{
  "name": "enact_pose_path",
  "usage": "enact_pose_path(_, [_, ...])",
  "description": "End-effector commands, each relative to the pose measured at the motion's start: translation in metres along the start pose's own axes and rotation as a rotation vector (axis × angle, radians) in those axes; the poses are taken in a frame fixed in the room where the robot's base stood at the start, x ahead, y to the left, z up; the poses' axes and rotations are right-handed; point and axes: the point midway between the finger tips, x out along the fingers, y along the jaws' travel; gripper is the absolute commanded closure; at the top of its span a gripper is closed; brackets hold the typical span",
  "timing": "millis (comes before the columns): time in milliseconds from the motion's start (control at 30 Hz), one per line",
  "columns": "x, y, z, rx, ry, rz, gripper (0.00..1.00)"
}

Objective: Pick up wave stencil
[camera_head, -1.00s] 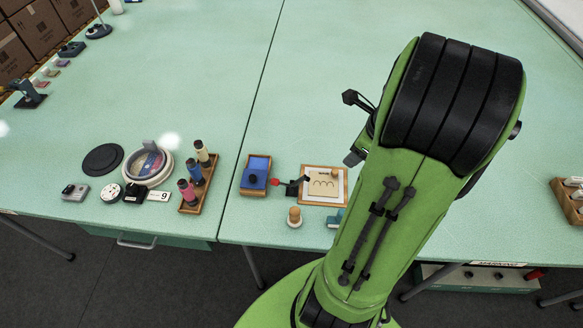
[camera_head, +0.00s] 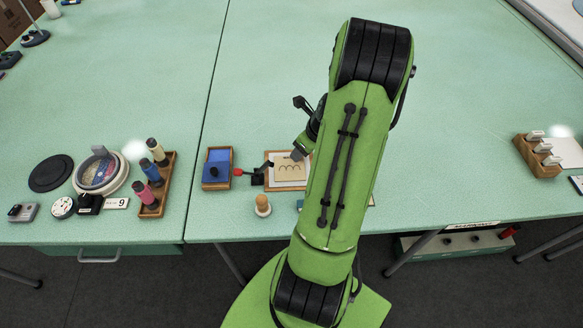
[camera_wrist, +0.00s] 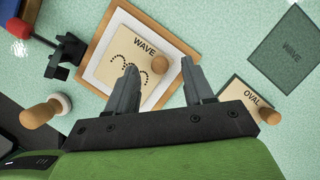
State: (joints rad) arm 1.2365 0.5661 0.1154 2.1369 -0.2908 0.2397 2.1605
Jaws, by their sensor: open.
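The wave stencil (camera_wrist: 132,62) is a tan plate marked WAVE with a dotted wave pattern and a round wooden knob (camera_wrist: 155,68). It lies on a white sheet on a wood-framed board (camera_wrist: 97,72). My gripper (camera_wrist: 158,64) is open, its fingers on either side of the knob in the wrist view. I cannot tell the height gap, and no grip on the knob shows. In the head view the stencil (camera_head: 289,173) lies beside my arm, which hides part of the board and most of the gripper.
An oval stencil (camera_wrist: 251,92) and a grey outline pad marked WAVE (camera_wrist: 284,48) lie to the right. A black clamp (camera_wrist: 66,52) and a wooden-handled stamp (camera_wrist: 41,113) are at left. A blue ink pad (camera_head: 217,167) and spool rack (camera_head: 157,187) stand further left.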

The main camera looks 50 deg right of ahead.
Motion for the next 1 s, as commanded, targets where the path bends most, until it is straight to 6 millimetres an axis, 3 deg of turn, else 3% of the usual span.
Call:
enact_pose_path(100, [0.0186,0.0007,-0.0008,0.0,0.0,0.002,0.48])
enact_pose_path(333, [0.0188,0.0003,0.0001,0.0,0.0,0.0,0.48])
enact_pose_path(667, [0.0185,0.0004,0.0001,-0.001,0.0,0.001,0.99])
enact_pose_path(1000, [0.0114,0.0003,0.0034,-0.002,-0.001,0.0,1.0])
